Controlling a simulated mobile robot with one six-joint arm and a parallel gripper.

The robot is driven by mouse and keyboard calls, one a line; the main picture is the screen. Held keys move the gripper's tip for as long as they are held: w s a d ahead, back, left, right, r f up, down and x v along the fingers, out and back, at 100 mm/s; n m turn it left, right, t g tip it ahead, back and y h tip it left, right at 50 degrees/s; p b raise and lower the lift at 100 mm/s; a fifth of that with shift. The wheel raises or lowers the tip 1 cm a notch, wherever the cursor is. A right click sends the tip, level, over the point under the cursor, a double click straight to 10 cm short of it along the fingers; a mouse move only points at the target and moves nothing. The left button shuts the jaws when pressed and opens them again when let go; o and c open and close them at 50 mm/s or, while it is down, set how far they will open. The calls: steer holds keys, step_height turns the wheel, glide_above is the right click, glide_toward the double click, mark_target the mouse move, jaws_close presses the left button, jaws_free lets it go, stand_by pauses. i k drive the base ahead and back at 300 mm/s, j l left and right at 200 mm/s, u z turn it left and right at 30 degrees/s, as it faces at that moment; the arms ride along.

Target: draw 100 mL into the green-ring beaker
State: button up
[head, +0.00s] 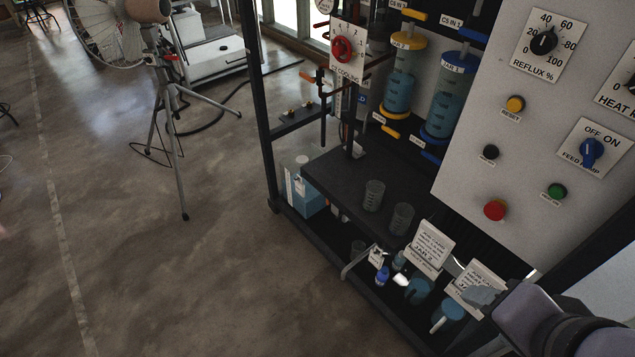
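Two clear graduated beakers stand on the dark shelf of the rack: a left beaker (374,196) and a right beaker (401,218). Above hang a yellow-capped jar (402,75) and a blue-capped jar (450,95), both holding bluish liquid. A yellow handle (390,132) and a blue handle (430,156) sit beneath them. Part of my arm shows at the bottom right; I cannot make out my gripper.
A white panel (470,150) with knobs and buttons stands at the right. Below are label cards (430,248), a small blue bottle (382,276) and blue-topped vessels (418,290). A blue container (305,190) stands left. A tripod fan (165,60) stands on open floor (110,230).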

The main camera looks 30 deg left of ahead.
mark_target(374, 189)
steer(key=j+u, duration=0.1)
steer(key=u, duration=0.7)
steer(key=i+j+z, duration=0.1)
steer(key=i+j, duration=0.2)
steer(key=i+j+z, duration=0.1)
steer(key=i+j, duration=0.2)
steer(key=j, duration=0.15)
steer(key=i+j+z, duration=0.1)
steer(key=i+j, duration=0.15)
steer(key=j, duration=0.15)
steer(key=i+j, duration=0.25)
steer(key=j, duration=0.2)
steer(key=i+j+z, duration=0.15)
steer(key=j, duration=0.25)
steer(key=i, duration=0.15)
